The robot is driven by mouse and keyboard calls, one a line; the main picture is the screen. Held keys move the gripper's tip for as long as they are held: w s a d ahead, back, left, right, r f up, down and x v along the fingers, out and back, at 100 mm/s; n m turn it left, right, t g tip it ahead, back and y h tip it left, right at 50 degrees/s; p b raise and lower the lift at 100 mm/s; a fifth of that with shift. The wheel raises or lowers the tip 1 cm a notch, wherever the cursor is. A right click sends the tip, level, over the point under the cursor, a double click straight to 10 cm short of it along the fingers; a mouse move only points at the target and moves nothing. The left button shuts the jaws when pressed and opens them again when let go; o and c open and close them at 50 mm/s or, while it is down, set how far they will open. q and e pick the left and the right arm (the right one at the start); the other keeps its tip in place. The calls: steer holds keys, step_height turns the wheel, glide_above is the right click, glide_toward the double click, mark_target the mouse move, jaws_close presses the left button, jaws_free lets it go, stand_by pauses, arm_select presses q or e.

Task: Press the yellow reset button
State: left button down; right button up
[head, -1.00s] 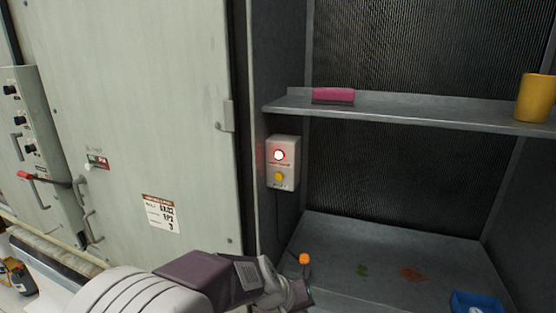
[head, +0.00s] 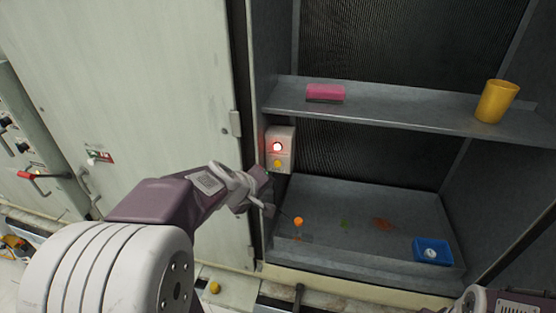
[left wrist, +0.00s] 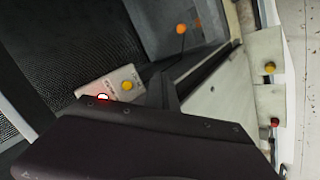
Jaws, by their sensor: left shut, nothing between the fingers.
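The yellow reset button (head: 277,163) is on a small pale box (head: 287,150) on the cabinet's left inner wall, under a lit red lamp (head: 277,146). In the left wrist view the yellow button (left wrist: 127,86) shows clear, with the lit lamp (left wrist: 103,97) partly behind my gripper body. My left gripper (head: 266,186) is shut and empty, just below and left of the box in the head view. Its fingers (left wrist: 168,92) appear right of the button in the wrist view, with no contact visible. My right wrist shows at the bottom right; its fingers cannot be made out.
A shelf (head: 400,108) above holds a pink block (head: 325,93) and a yellow cup (head: 496,101). Below, an orange-tipped stalk (head: 298,221) stands near the front left, and a blue tray (head: 433,250) sits right. The cabinet's left front edge is close to my left gripper.

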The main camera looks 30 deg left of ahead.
arm_select(q)
steer(key=shift+a, duration=0.2)
steer(key=p, duration=0.1)
glide_toward(279, 170)
step_height(279, 170, down, 3)
steer(key=shift+w+d+f, duration=0.1)
steer(key=shift+w+d, duration=0.05)
steer(key=shift+w, duration=0.8)
steer(key=shift+w, duration=0.1)
stand_by(1.1)
steer(key=shift+w, duration=0.35)
steer(key=shift+w+a+p, duration=0.2)
steer(key=shift+w+p, duration=0.15)
steer(key=shift+w, duration=0.05)
stand_by(0.9)
steer(key=shift+s, duration=0.1)
steer(key=shift+s+d+b, duration=0.2)
steer(key=shift+s+b, duration=0.2)
steer(key=shift+s, duration=0.35)
